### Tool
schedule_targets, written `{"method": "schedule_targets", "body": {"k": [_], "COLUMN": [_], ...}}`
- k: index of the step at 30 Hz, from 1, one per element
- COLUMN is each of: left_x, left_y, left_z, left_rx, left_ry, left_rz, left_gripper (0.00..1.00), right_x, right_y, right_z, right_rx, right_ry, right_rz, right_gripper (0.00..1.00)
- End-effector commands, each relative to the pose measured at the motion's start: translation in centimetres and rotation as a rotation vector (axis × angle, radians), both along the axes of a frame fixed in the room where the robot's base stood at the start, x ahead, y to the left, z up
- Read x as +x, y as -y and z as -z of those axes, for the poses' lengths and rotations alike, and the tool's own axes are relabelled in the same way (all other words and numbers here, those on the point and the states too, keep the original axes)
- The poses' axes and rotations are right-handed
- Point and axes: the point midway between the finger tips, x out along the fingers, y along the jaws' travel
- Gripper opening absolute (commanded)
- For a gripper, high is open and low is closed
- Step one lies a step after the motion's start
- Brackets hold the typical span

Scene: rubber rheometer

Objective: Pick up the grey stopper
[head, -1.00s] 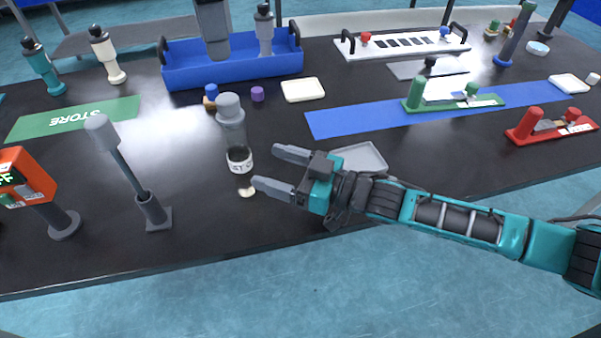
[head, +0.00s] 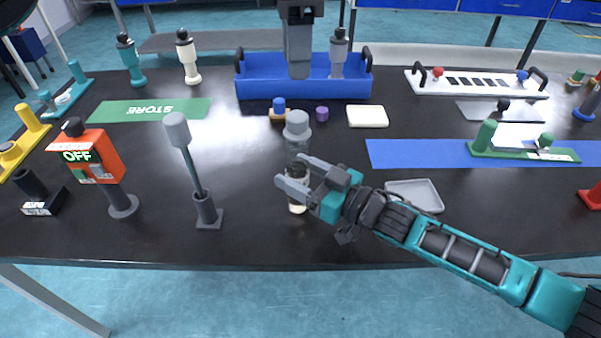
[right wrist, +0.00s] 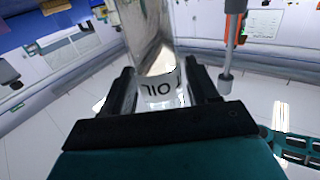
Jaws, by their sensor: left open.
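The grey stopper (head: 297,124) sits on top of an upright clear bottle (head: 298,148) at the middle of the black table. My right gripper (head: 290,172) reaches in from the right at the bottle's lower half, below the stopper, with a finger on either side. In the right wrist view, the labelled bottle (right wrist: 159,88) stands between the fingers; whether both press on it is unclear.
The blue tray (head: 262,88) stands behind. A grey paddle on a stand (head: 192,165) and an orange OFF box (head: 90,155) are to the left. A small purple cap (head: 322,113), a cream block (head: 367,116) and a grey dish (head: 415,195) lie nearby.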

Motion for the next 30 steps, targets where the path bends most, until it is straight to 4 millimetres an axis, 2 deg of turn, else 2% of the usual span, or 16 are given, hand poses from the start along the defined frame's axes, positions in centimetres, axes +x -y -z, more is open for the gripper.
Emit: {"method": "schedule_targets", "body": {"k": [2,13,24,27,30], "left_x": [0.0,0.0,-0.1,-0.1,0.0], "left_y": [0.0,0.0,-1.0,-1.2,-1.2], "left_z": [0.0,0.0,-0.5,-0.4,0.8], "left_rx": [0.000,0.000,-0.092,-0.113,-0.118], "left_ry": [0.000,0.000,0.009,0.016,0.017], "left_rz": [0.000,0.000,-0.037,-0.049,-0.054], "left_gripper": [0.43,0.43,0.77,0.77,0.77], "right_x": [0.0,0.0,0.0,0.0,0.0], "right_y": [0.0,0.0,0.0,0.0,0.0], "right_z": [0.0,0.0,0.0,0.0,0.0], "right_rx": [0.000,0.000,0.000,0.000,0.000], "right_ry": [0.000,0.000,0.000,0.000,0.000], "right_rz": [0.000,0.000,0.000,0.000,0.000], "right_gripper": [0.51,0.16,0.15,0.15,0.15]}}
